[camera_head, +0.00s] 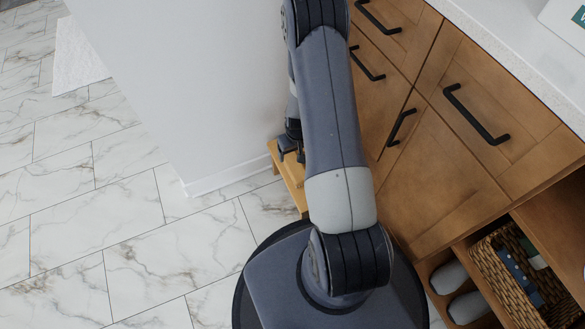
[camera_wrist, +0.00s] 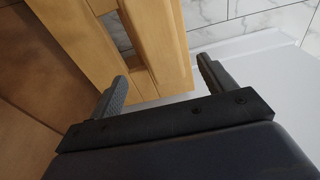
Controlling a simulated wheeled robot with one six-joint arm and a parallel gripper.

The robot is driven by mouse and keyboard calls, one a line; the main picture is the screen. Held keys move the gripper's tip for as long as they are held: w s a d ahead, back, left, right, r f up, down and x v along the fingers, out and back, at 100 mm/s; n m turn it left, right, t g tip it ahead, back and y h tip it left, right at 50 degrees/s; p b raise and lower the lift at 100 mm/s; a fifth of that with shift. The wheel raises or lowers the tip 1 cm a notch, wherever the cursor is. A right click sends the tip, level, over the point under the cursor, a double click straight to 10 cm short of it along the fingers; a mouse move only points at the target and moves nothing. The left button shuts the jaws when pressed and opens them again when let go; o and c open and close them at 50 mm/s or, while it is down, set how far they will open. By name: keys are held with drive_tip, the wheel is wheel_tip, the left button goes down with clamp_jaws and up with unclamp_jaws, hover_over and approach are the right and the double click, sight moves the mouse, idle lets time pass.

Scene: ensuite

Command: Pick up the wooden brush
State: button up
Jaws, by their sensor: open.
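My gripper (camera_wrist: 161,69) is open in the wrist view, one finger at the left and one at the right. Light wooden slats (camera_wrist: 85,45) lie beyond the fingers, and one broad piece of the wood shows between them. I cannot make out a separate wooden brush; it may be hidden or blend with the slats. In the head view my gripper (camera_head: 291,153) is small and partly hidden behind my arm. It is over a narrow light wooden stand (camera_head: 289,178) between the white wall and the cabinet. No brush can be told apart there either.
A brown wooden cabinet (camera_head: 440,180) with black handles stands close on the right under a white counter (camera_head: 520,45). A white wall (camera_head: 185,80) is close on the left. A wicker basket (camera_head: 500,280) sits in the open shelf.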

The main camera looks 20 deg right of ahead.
sight(294, 164)
wheel_tip(294, 164, down, 4)
drive_tip(key=shift+w+r+b, duration=0.15)
drive_tip(key=shift+r+b, duration=0.1)
drive_tip(key=shift+b, duration=0.15)
wheel_tip(294, 164, down, 5)
drive_tip(key=shift+a+f+b, duration=0.1)
drive_tip(key=shift+f+b, duration=0.05)
drive_tip(key=shift+b, duration=1)
drive_tip(key=shift+c, duration=0.4)
drive_tip(key=c, duration=1)
